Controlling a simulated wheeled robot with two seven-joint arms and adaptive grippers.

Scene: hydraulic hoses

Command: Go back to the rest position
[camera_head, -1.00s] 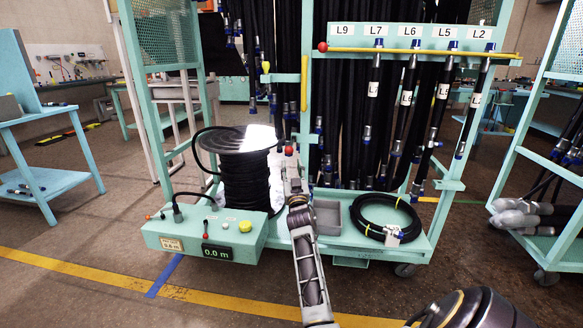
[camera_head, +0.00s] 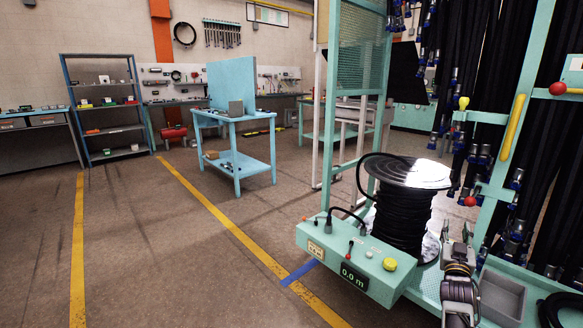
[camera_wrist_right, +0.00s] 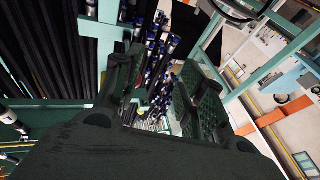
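My right gripper (camera_head: 456,240) is at the lower right of the head view, in front of the hose cart and right of the hose reel (camera_head: 405,215). In the right wrist view its two fingers (camera_wrist_right: 168,88) stand apart with nothing between them; hanging hoses (camera_wrist_right: 160,50) show through the gap behind. My left gripper is in neither current view.
The cart's control box (camera_head: 360,262) reads 0.0 m. A grey bin (camera_head: 502,297) sits right of my right gripper, with a coiled hose (camera_head: 562,312) beside it. A turquoise table (camera_head: 236,118) and a shelf (camera_head: 105,110) stand farther back. Floor at left is clear.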

